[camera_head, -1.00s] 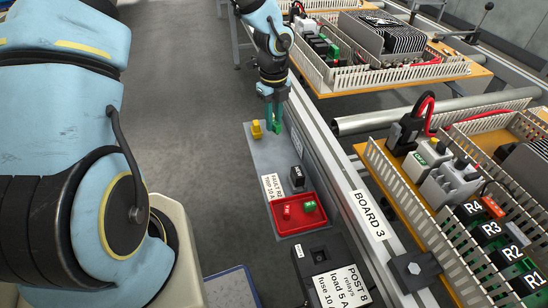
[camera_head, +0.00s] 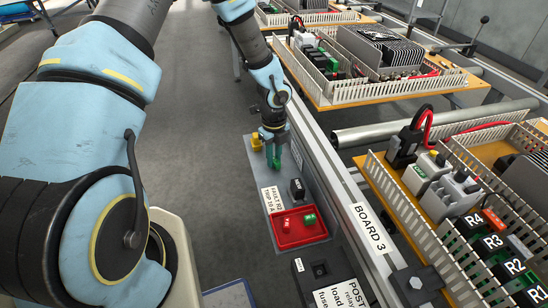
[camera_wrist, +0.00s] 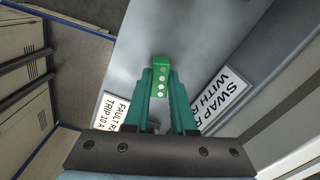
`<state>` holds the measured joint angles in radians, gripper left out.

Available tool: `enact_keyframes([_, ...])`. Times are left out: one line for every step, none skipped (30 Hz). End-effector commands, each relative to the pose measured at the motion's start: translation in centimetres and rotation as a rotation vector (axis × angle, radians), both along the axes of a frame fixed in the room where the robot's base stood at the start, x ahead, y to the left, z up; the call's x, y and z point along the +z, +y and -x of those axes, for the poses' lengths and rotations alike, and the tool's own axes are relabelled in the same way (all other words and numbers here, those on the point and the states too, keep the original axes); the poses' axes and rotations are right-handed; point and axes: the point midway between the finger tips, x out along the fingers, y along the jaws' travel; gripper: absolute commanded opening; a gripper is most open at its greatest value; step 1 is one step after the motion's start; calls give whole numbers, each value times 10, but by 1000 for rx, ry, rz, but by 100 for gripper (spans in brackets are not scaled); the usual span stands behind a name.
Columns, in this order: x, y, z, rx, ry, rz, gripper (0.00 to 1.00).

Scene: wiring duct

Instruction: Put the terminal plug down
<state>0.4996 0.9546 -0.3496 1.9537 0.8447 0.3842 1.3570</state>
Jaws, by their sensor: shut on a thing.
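The terminal plug (camera_wrist: 160,78) is a small green block with a row of pale round contacts, seen in the wrist view between my teal fingertips. My gripper (camera_wrist: 160,90) is shut on it and points down at the grey shelf (camera_wrist: 150,25). In the head view my gripper (camera_head: 273,158) is over the grey shelf, right of a yellow block (camera_head: 256,143) and beyond a black relay (camera_head: 297,188). The plug itself is hard to tell from the fingers there. I cannot tell whether it touches the shelf.
A red tray (camera_head: 285,241) holds a red piece and a green piece nearer me on the shelf. A white fault label (camera_head: 271,199) lies beside the relay. A metal rail and the BOARD 3 sign (camera_head: 370,228) border the right side.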

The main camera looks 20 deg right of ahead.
Motion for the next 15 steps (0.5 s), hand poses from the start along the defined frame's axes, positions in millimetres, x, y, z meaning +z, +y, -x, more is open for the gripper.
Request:
enact_keyframes([-2,0,0,0,0,0,0])
enact_keyframes([-3,0,0,0,0,0,0])
enact_keyframes([-3,0,0,0,0,0,25])
enact_keyframes([-2,0,0,0,0,0,28])
enact_keyframes([-2,0,0,0,0,0,31])
enact_keyframes([-2,0,0,0,0,0,36])
enact_keyframes([-2,0,0,0,0,0,39])
enact_keyframes([-2,0,0,0,0,0,43])
enact_keyframes([-2,0,0,0,0,0,47])
enact_keyframes([-2,0,0,0,0,0,50])
enact_keyframes([-2,0,0,0,0,0,53])
enact_keyframes([-2,0,0,0,0,0,53])
enact_keyframes([-2,0,0,0,0,0,53])
enact_keyframes([-2,0,0,0,0,0,53])
enact_keyframes([-2,0,0,0,0,0,53])
